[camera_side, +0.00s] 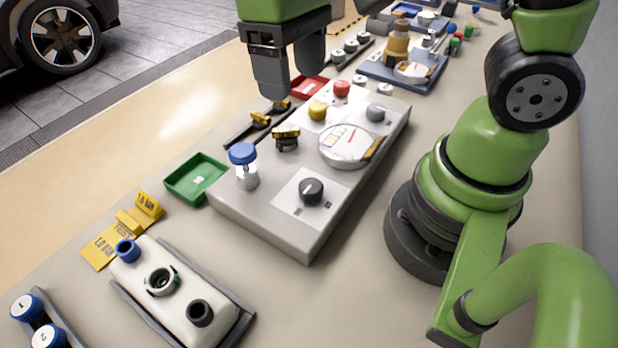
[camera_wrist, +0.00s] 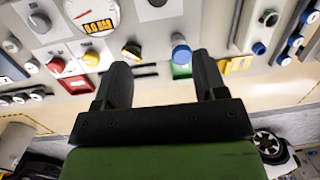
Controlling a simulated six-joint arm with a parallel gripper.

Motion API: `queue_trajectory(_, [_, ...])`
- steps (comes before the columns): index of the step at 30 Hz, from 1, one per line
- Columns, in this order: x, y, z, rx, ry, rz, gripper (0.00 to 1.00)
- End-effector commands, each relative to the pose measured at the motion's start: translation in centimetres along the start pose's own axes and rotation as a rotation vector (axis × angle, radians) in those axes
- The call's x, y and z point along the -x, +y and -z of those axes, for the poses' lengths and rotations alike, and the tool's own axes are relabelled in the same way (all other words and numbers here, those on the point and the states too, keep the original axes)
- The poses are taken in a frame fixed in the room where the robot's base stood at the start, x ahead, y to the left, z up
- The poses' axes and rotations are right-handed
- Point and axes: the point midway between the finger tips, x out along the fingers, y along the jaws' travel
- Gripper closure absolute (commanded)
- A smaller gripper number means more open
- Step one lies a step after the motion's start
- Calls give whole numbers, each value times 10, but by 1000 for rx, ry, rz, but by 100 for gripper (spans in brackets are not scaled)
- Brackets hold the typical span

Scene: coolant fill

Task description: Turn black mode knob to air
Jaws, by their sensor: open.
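The black mode knob (camera_side: 311,190) sits on a white plate at the near end of the grey control box (camera_side: 262,228). Its pointer mark and the small labels around it are too small to read. In the wrist view the knob (camera_wrist: 157,2) is at the top edge, partly cut off. My gripper (camera_side: 289,84) is above the box's far left side in the side view, well away from the knob. In the wrist view its two fingers (camera_wrist: 160,64) stand wide apart with nothing held between them.
The box also carries a blue-topped valve (camera_side: 243,160), a round gauge (camera_side: 350,145), a yellow button (camera_side: 317,109), a red button (camera_side: 341,89) and a grey knob (camera_side: 375,112). A green tray (camera_side: 196,178) and a white tank (camera_side: 178,285) lie nearer. The space above the black knob is clear.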

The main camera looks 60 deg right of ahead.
Motion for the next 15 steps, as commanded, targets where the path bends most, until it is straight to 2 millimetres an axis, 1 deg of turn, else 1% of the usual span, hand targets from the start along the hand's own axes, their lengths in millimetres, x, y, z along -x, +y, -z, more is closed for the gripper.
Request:
queue_trajectory(1, [-16,-4,6,31,-69,-23,35])
queue_trajectory(3, [-34,-7,11,69,-143,-49,35])
queue_trajectory(6, [-56,-10,15,112,-223,-80,35])
queue_trajectory(9, [-69,-12,16,137,-272,-99,35])
queue_trajectory(15, [-85,-11,14,150,-300,-108,35])
